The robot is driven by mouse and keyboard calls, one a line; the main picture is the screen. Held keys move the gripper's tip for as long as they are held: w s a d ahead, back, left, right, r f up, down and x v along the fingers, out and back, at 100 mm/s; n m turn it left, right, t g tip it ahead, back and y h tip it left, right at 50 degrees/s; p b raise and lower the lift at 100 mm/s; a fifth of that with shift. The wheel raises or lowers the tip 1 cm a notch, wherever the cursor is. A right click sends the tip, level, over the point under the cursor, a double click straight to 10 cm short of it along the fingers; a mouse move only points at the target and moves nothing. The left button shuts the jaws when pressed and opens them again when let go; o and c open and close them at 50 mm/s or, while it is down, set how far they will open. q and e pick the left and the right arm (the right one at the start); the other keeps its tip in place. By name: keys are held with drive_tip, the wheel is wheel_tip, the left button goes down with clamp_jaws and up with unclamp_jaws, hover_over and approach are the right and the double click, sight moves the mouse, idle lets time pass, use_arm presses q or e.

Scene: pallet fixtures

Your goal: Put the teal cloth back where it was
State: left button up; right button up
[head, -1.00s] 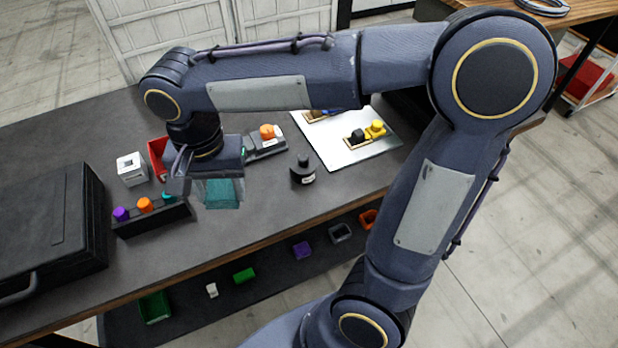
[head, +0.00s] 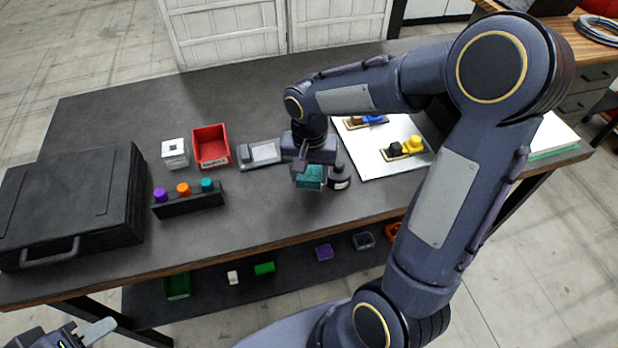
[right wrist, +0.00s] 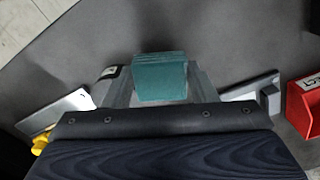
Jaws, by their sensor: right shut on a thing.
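The teal cloth (head: 310,177), folded into a small block, is in my right gripper (head: 311,170). The gripper is shut on it, with a finger on each side in the right wrist view, where the cloth (right wrist: 160,77) shows in the middle. In the head view the cloth appears just left of the black bottle (head: 340,177), over the dark bench top. I cannot tell whether it touches the bench or the bottle. My left gripper (head: 85,335) is only partly in view at the bottom left corner, away from the bench objects.
A grey scale-like device (head: 262,153), red bin (head: 211,146), white cube (head: 175,153) and black rack (head: 190,201) with coloured pegs stand left of the cloth. A black case (head: 75,205) fills the bench's left. A pale board (head: 375,165) lies right. Bench front centre is clear.

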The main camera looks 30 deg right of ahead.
sight(309, 176)
drive_tip(key=shift+f, duration=1.45)
drive_tip(key=shift+f, duration=0.2)
drive_tip(key=o, duration=0.9)
drive_tip(key=shift+r, duration=0.1)
drive_tip(key=shift+o, duration=0.2)
wheel_tip(309, 176, up, 12)
drive_tip(key=shift+f, duration=0.15)
drive_tip(key=s+a+n+t+y, duration=0.2)
drive_tip(key=s, duration=0.6)
drive_tip(key=s+a+n+t+y, duration=0.1)
drive_tip(key=s+n+t, duration=0.2)
drive_tip(key=s, duration=0.5)
drive_tip(key=shift+s+a+n+t+y, duration=0.15)
drive_tip(key=shift+a+n+t+y, duration=0.15)
drive_tip(key=shift+a+y, duration=0.1)
